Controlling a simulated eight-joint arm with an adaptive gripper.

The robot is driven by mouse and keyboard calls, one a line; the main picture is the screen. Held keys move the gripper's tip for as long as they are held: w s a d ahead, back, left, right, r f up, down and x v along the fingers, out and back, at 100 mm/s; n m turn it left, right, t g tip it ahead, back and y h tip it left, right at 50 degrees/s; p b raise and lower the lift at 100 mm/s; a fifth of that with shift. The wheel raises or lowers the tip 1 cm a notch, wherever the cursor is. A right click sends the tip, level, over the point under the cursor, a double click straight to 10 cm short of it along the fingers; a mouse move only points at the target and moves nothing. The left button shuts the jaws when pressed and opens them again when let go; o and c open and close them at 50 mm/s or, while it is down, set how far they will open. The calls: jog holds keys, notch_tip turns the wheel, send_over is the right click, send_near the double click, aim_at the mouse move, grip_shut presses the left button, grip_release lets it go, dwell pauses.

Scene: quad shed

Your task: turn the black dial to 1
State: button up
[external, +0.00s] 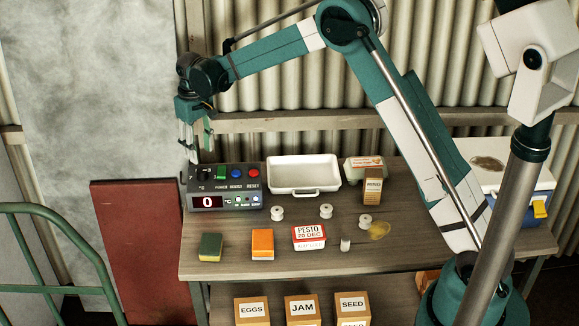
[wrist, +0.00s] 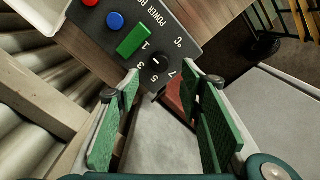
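The black dial (wrist: 160,62) sits on the dark control box (external: 228,203) with the digits 1, 3, 5 and 7 around it. Its pointer is too small to read surely. In the external view the dial (external: 204,174) is at the box's left end, partly behind my gripper. The box's red display (external: 207,202) reads 0. My gripper (external: 197,157) points down, just above the dial end of the box. In the wrist view my gripper (wrist: 160,78) has its green-padded fingers apart, with nothing between them. The dial shows beyond the fingertips; I cannot see contact.
The green rocker (wrist: 134,40) and blue button (wrist: 115,20) lie beside the dial. A white tray (external: 304,188) stands right of the box. A corrugated wall is behind.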

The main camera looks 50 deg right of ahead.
aim_at(205, 170)
jog(key=shift+f, duration=3.9)
jog(key=c, duration=0.9)
